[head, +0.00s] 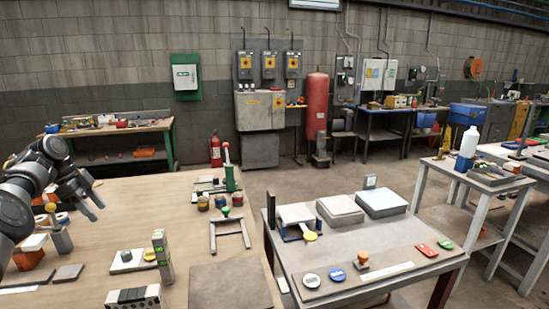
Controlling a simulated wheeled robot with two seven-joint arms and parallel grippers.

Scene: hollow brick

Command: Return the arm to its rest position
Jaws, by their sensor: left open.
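My left arm comes in from the left edge. My left gripper (93,206) is open and empty, above the left part of the wooden workbench (120,216). Below and around it stand small items: a grey stamp-like block with an orange knob (59,235) and an orange block (30,258) beside my arm. The gripper appears apart from them. My right gripper is not in view. No hollow brick can be made out for certain.
A second table (345,262) is to the right, with pads and discs. Floor shows beyond.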

